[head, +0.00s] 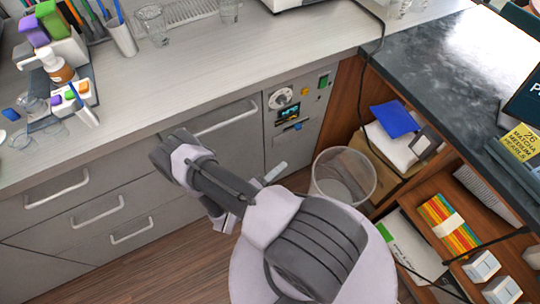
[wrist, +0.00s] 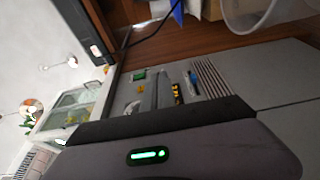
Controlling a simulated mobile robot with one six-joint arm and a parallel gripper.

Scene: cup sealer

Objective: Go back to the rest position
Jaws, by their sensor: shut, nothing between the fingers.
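My gripper (wrist: 165,122) shows in the wrist view as a dark body with a green light, across the lower part of the picture. It is shut and nothing is seen held in it. In the head view my arm folds in front of the grey drawers, and its end is mostly hidden behind its own links. The control panel (head: 287,113), with a knob, a lit display and green and yellow buttons, is to the right of the arm. The panel also shows beyond the gripper in the wrist view (wrist: 158,92).
A clear bin (head: 343,176) stands close to the right of my arm. The counter (head: 200,70) holds cups and bottles at its far left. Open wooden shelves (head: 410,200) with boxes are at right, under a dark countertop (head: 440,75). Bare wood floor shows at lower left.

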